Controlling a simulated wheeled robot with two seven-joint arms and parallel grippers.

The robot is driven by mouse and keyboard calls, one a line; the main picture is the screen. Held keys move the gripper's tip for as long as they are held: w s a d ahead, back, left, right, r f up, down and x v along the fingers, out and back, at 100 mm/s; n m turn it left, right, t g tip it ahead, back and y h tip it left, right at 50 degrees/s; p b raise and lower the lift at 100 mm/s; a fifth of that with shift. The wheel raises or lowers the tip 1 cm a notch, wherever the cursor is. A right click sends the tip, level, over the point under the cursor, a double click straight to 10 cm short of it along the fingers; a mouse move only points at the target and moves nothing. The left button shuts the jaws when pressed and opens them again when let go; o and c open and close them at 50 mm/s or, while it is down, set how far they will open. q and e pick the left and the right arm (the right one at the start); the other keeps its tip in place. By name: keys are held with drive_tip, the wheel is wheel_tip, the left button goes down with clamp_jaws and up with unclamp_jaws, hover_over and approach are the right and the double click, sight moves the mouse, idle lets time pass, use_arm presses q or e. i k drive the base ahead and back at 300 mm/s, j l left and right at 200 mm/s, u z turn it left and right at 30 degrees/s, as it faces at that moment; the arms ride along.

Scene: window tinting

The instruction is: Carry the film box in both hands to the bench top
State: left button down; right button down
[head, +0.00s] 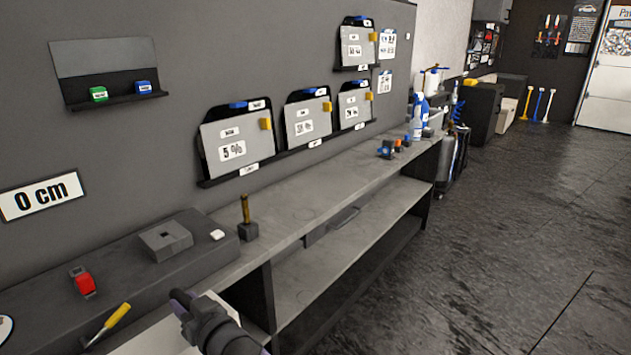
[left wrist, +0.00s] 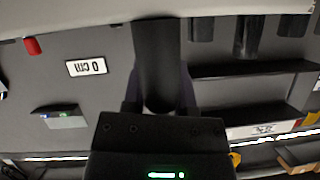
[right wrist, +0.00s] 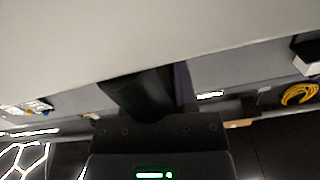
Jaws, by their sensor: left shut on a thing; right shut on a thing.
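The film box (head: 165,337) is a pale, flat-faced thing at the bottom edge of the head view, mostly cut off. Its light face fills the top of the right wrist view (right wrist: 120,40), and a pale strip of it crosses the top of the left wrist view (left wrist: 85,18). My right gripper (head: 188,303) is shut on the box at its near right part. My left gripper (left wrist: 158,30) is outside the head view; in its wrist view it reaches up to the box and is shut on it. The grey bench top (head: 300,190) runs along the wall, beyond the box.
A dark raised block on the bench's left carries a grey square block (head: 166,239), a red tool (head: 83,282) and a yellow-handled tool (head: 112,320). A brush-like tool (head: 247,222) stands beside it. Spray bottles (head: 417,115) stand at the far end. The mid bench is clear.

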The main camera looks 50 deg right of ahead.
sight(321, 189)
drive_tip(key=l, duration=4.4)
drive_tip(key=i+l, duration=0.15)
drive_tip(key=i, duration=0.3)
drive_tip(key=i+l, duration=0.2)
drive_tip(key=i, duration=0.25)
